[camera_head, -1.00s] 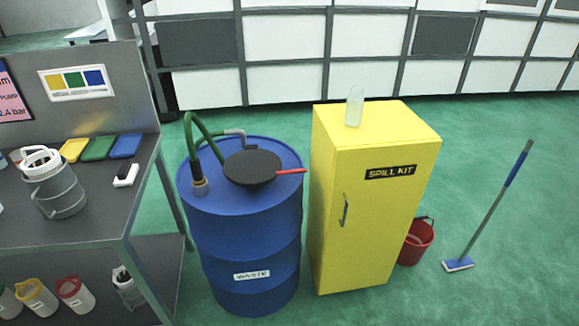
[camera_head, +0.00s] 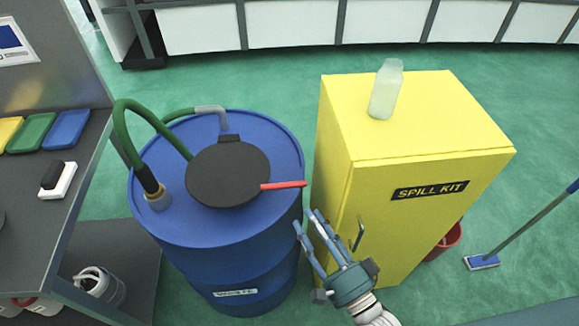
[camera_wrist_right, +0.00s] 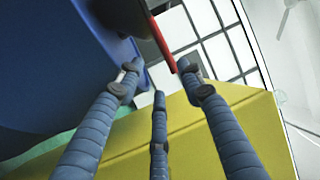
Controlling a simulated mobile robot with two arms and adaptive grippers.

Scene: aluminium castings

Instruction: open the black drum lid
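The black drum lid (camera_head: 228,172) lies shut on top of the blue drum (camera_head: 232,262), with its hinge at the back. Its red handle (camera_head: 284,185) sticks out to the right past the drum rim. My right gripper (camera_head: 309,218) is open and empty, just below the handle, between the drum and the yellow cabinet. In the right wrist view, the handle (camera_wrist_right: 162,45) shows beyond the spread fingers (camera_wrist_right: 157,80), apart from them, with part of the lid (camera_wrist_right: 116,14) at the top. My left gripper is not in view.
The yellow spill kit cabinet (camera_head: 400,215) stands close to the right of the drum, with a clear bottle (camera_head: 386,90) on top. A grey workbench (camera_head: 75,195) stands at left. A red bucket (camera_head: 445,242) is behind the cabinet.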

